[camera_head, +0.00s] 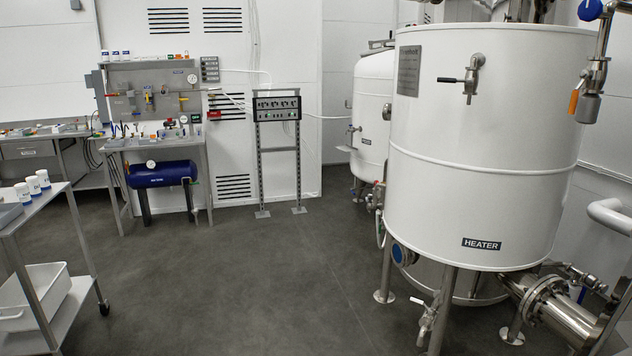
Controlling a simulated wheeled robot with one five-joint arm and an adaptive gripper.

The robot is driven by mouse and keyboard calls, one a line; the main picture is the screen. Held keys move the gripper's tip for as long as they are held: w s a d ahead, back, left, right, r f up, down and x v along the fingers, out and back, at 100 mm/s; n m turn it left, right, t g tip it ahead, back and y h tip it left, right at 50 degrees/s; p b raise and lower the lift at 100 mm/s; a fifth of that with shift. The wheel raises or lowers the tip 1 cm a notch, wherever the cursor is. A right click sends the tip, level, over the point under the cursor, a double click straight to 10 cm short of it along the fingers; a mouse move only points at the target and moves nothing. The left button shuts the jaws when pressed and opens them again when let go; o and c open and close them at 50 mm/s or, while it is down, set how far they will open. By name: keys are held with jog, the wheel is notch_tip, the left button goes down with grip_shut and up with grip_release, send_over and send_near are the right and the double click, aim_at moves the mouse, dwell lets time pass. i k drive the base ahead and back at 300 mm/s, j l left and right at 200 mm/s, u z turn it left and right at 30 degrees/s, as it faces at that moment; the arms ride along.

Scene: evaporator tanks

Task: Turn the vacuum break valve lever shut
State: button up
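Several valves show on and beside the large white tank (480,150) labelled HEATER at the right. A valve with a black lever (450,80) is on the tank's upper front; the lever points left, about level. Beside the tank at the upper right, a steel pipe carries a valve with an orange lever (574,102) that hangs down. Above it is a blue handle (590,9), cut by the top edge. No label names the vacuum break valve, so I cannot tell which lever it is. My gripper is not in view.
A second white tank (372,105) stands behind the first. A low flanged pipe (560,312) and a drain valve (425,318) stick out near the floor. A cart (75,290) stands at left, a control stand (277,110) at the back. The grey floor (240,280) between is clear.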

aim_at(583, 74)
jog(key=z, duration=2.5)
jog(key=u, duration=1.45)
jog(key=i+j+u, duration=0.25)
jog(key=i+u, duration=0.2)
jog(key=i, duration=0.65)
jog(key=i+l+u, duration=0.15)
jog(key=i+u, duration=0.25)
jog(key=i, duration=0.7)
